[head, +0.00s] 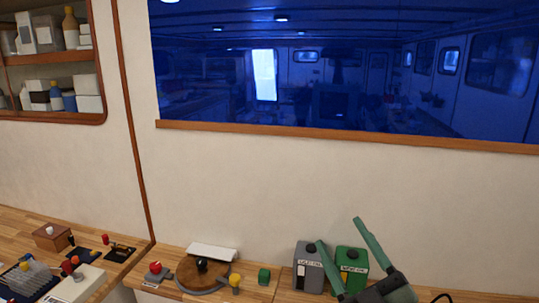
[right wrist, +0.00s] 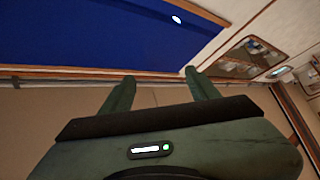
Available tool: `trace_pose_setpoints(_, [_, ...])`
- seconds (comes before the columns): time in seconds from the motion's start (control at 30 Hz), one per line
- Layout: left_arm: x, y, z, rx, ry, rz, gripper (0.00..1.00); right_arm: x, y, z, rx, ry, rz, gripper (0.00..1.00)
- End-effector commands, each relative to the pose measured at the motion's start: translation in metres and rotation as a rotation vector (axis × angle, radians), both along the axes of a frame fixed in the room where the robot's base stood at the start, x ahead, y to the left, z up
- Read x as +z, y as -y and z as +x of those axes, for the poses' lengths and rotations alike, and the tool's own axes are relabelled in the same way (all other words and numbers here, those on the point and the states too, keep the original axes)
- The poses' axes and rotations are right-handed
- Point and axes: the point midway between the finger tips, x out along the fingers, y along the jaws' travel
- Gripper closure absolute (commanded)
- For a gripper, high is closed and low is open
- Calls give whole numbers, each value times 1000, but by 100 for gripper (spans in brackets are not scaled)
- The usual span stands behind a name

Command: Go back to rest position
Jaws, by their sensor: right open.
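My right gripper (head: 341,246) is at the lower right of the head view, raised in front of the wall and bench. Its two green fingers are spread apart with nothing between them. In the right wrist view the same two fingers (right wrist: 160,92) point toward the wall and the blue window, with empty space between them. My left gripper does not show in either view.
A wooden bench (head: 257,290) runs below the wall. A shelf (head: 50,68) hangs at upper left.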

Motion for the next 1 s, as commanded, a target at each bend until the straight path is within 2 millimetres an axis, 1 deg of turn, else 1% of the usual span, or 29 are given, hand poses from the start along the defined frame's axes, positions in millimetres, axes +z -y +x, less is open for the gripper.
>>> trace_pose_setpoints(0.03, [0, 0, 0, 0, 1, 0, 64, -31, 23, 6, -86, -135, 81, 39])
trace_pose_setpoints(0.07, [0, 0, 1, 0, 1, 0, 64, -51, 35, 9, -135, -216, 118, 39])
trace_pose_setpoints(0.1, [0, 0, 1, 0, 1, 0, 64, -77, 51, 9, -198, -322, 162, 39])
trace_pose_setpoints(0.17, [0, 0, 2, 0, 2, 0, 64, -119, 69, 4, -278, -481, 213, 39])
trace_pose_setpoints(0.2, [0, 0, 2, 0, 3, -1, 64, -148, 78, -4, -325, -587, 241, 39])
trace_pose_setpoints(0.27, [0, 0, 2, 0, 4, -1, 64, -190, 89, -20, -385, -748, 273, 39])
trace_pose_setpoints(0.3, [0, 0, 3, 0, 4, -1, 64, -216, 94, -34, -419, -852, 288, 39])
trace_pose_setpoints(0.37, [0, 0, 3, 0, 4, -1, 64, -253, 98, -58, -461, -1004, 304, 39])
trace_pose_setpoints(0.4, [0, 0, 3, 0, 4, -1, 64, -273, 99, -75, -480, -1096, 310, 39])
trace_pose_setpoints(0.47, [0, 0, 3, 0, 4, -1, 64, -298, 98, -100, -502, -1219, 316, 39])
trace_pose_setpoints(0.5, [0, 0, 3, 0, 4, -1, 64, -313, 96, -116, -511, -1296, 318, 39])
trace_pose_setpoints(0.57, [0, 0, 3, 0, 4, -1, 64, -330, 94, -140, -522, -1399, 317, 39])
trace_pose_setpoints(0.6, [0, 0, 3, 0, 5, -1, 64, -340, 92, -155, -526, -1464, 317, 39])
trace_pose_setpoints(0.67, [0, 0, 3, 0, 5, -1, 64, -353, 88, -177, -527, -1555, 312, 39])
trace_pose_setpoints(0.7, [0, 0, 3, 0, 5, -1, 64, -360, 85, -192, -526, -1612, 310, 39])
trace_pose_setpoints(0.83, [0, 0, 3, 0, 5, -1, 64, -377, 75, -239, -514, -1792, 298, 39])
trace_pose_setpoints(0.9, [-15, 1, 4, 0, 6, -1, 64, -415, 75, -229, -518, -1793, 291, 39])
trace_pose_setpoints(0.97, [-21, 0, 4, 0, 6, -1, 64, -439, 75, -225, -520, -1797, 288, 39])
trace_pose_setpoints(1.0, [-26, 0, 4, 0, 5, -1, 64, -456, 74, -223, -520, -1801, 287, 39])
